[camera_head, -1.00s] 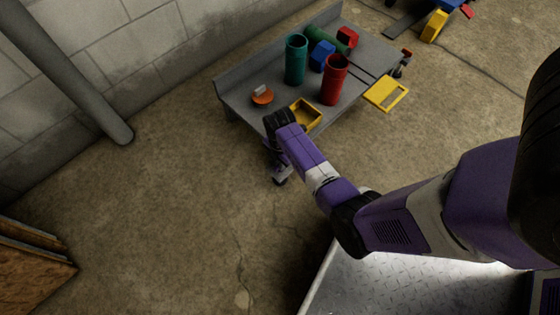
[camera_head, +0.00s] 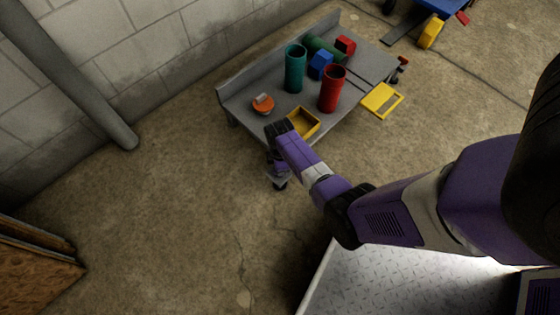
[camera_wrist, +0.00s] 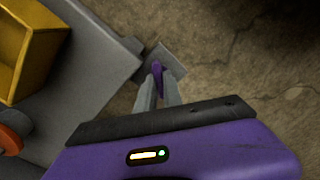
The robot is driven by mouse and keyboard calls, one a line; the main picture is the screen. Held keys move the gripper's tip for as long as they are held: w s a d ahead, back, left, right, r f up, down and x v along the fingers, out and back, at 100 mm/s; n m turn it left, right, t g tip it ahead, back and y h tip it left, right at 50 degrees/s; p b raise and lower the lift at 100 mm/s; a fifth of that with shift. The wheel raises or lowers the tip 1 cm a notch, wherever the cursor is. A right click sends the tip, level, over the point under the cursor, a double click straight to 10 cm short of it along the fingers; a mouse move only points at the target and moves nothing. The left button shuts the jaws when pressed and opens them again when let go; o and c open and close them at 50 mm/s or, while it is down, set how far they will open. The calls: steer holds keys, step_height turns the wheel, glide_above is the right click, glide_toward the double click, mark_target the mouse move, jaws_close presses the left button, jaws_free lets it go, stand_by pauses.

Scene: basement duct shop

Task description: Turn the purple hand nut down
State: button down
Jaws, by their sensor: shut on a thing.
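The purple hand nut (camera_wrist: 157,76) shows in the wrist view as a slim purple piece between my fingertips, beside a grey plate (camera_wrist: 170,62) at the cart's corner. My gripper (camera_wrist: 157,88) is shut on it, with one grey finger on each side. In the head view, my arm's wrist hides most of the gripper and the nut at the near corner of the grey cart (camera_head: 252,122). How far down the nut sits cannot be told.
On the cart stand a yellow open box (camera_head: 304,122), an orange round piece (camera_head: 263,105), a teal cylinder (camera_head: 295,68) and a red cylinder (camera_head: 331,90). A yellow frame (camera_head: 382,101) sticks out at the right. The floor in front is clear.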

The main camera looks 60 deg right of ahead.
steer(key=m+p, duration=0.2)
steer(key=m, duration=0.3)
steer(key=shift+m, duration=0.3)
steer(key=m+p, duration=0.1)
steer(key=m, duration=0.4)
steer(key=shift+m, duration=0.4)
steer(key=c, duration=1.5)
jaws_free()
step_height(320, 180, up, 8)
steer(key=p, duration=0.5)
steer(key=shift+f, duration=0.1)
